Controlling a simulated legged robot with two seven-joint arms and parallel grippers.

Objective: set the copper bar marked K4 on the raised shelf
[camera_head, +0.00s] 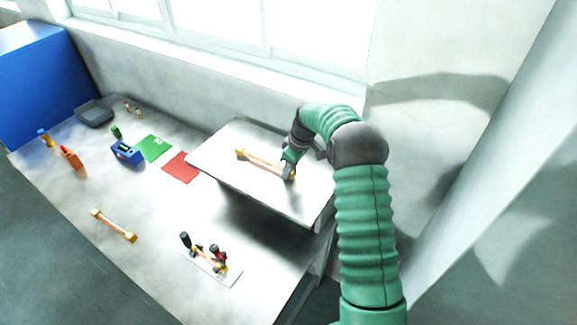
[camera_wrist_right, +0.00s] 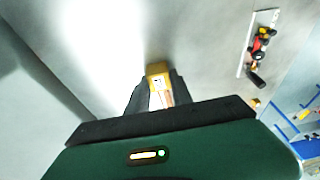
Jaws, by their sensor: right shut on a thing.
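A copper bar with yellow ends (camera_head: 262,162) lies along or just above the raised shelf (camera_head: 225,148); I cannot tell whether it touches the top. My right gripper (camera_head: 289,172) is shut on it near its right end. In the right wrist view the bar's yellow end (camera_wrist_right: 157,69) sticks out between the dark fingers of my right gripper (camera_wrist_right: 157,92). Its marking is too small to read. A second bar with yellow ends (camera_head: 113,226) lies on the lower table at the left. My left gripper is not in view.
A white plate with black and red parts (camera_head: 210,266) lies before the shelf. Red (camera_head: 181,167) and green (camera_head: 154,148) mats, a blue device (camera_head: 127,153), bottles (camera_head: 70,157) and a grey tray (camera_head: 95,114) are left. A window wall stands behind the shelf.

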